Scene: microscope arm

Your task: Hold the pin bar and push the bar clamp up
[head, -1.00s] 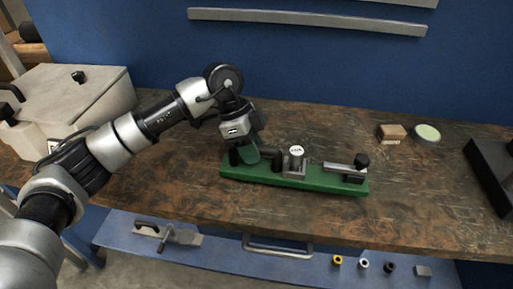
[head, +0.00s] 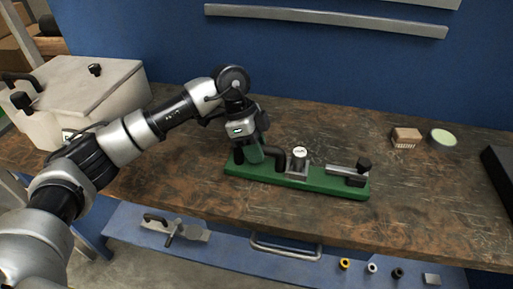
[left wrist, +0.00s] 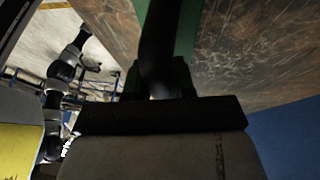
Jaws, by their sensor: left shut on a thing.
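A long green base (head: 325,182) lies on the worn wooden bench. A silver block with a round, white-topped knob (head: 299,153), likely the bar clamp, stands at its middle. A dark bar (head: 275,153), likely the pin bar, lies left of the block. My left gripper (head: 256,151) points down over the base's left end and is shut on this bar. In the left wrist view the dark bar (left wrist: 158,45) runs out from the gripper over the green base (left wrist: 186,28). The gripper hides the grip itself. My right gripper is not in view.
A grey bar with a black knob (head: 348,172) sits on the base's right end. A small brown block (head: 406,138) and a pale green dish (head: 443,138) are at the back right. A pale box (head: 75,100) stands left. The front bench edge is clear.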

